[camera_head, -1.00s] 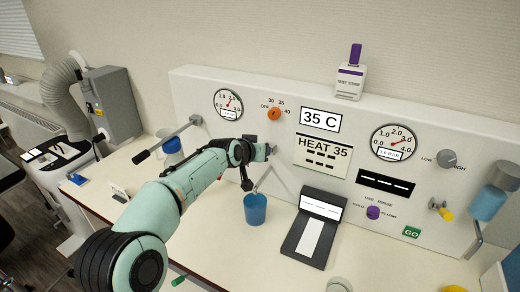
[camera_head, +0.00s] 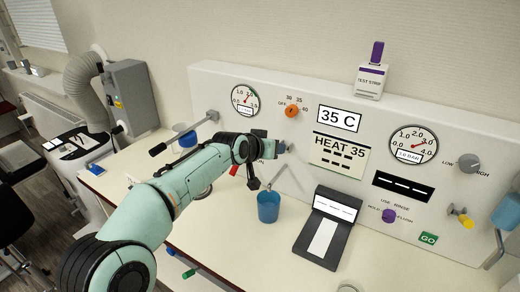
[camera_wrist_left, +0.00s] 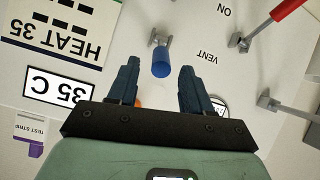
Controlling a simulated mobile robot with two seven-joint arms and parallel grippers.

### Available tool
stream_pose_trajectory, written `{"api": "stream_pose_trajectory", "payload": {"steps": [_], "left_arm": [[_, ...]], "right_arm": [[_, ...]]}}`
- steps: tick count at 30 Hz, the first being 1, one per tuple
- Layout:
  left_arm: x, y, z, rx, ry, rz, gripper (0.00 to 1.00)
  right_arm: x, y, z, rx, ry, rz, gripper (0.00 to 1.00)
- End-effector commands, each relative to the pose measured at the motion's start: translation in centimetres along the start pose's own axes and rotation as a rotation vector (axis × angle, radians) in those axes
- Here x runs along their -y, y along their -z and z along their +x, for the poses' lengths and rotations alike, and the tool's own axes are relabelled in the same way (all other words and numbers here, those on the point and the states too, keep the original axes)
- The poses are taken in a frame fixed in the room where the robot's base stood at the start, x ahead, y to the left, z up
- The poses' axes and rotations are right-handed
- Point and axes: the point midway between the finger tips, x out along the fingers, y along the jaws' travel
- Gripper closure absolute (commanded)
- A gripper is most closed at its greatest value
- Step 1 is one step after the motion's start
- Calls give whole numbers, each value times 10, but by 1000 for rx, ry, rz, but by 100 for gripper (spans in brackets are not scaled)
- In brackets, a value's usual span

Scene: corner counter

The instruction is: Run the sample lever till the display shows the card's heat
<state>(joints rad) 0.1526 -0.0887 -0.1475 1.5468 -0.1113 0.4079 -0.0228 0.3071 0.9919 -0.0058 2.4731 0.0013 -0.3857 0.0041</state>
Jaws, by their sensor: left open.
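The display (camera_head: 340,119) on the white panel reads 35 C. The card (camera_head: 338,154) below it reads HEAT 35. My left gripper (camera_head: 282,147) is at the panel, left of the card. In the left wrist view its open fingers (camera_wrist_left: 158,90) point towards a short blue-handled lever (camera_wrist_left: 161,62) on a metal mount. The lever lies ahead of and between the fingertips, and nothing is gripped. No label readable here names it as the sample lever. My right gripper is out of view.
A red-handled lever (camera_wrist_left: 287,10) by an ON label and a grey lever (camera_wrist_left: 284,104) are near the gripper. An orange dial (camera_head: 291,111) is above it. A black stand (camera_head: 323,232) is right of the cup. A black-handled lever (camera_head: 184,133) sticks out left.

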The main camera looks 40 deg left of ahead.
Motion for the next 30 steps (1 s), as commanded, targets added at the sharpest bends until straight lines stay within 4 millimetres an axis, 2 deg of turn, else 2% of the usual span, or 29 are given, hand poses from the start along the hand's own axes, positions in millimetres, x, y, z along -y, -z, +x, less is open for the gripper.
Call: {"api": "stream_pose_trajectory", "payload": {"steps": [1,6,12,18,30], "left_arm": [[1,-1,-14,-4,1,1,50],[1,-1,-50,-2,1,0,50],[0,-1,-79,0,1,1,50],[0,-1,-87,1,1,1,50],[0,-1,-87,1,0,1,50]], "right_arm": [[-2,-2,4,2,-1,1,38],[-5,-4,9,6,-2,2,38],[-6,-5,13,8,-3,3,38],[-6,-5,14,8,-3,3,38],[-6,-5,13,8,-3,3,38]]}}
